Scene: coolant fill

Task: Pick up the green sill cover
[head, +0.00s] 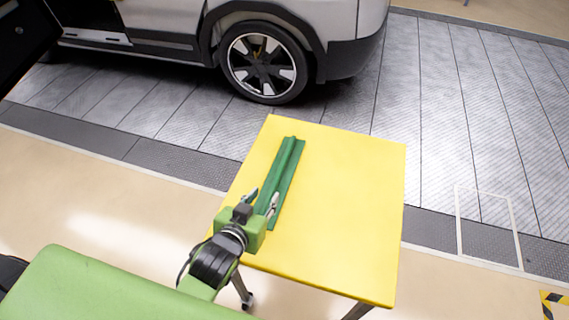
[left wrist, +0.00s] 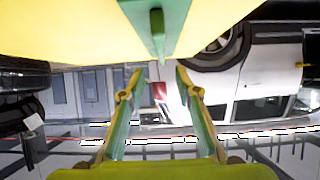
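The green sill cover (head: 279,180) is a long strip with a raised ridge, lying lengthwise on the left part of the yellow table. In the left wrist view, part of the cover (left wrist: 174,22) shows at the top, with the ridge in line with the gap between my fingers. My left gripper (head: 262,200) is over the cover's near end in the head view, hiding part of it. Its fingers, also in the left wrist view (left wrist: 160,80), are spread with nothing visibly held between them. Contact with the cover cannot be told. My right gripper is not in view.
The yellow table (head: 350,200) is bare to the right of the cover. A white vehicle with a dark wheel (head: 264,62) stands beyond the table. Grey ribbed floor panels (head: 440,90) lie around the vehicle.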

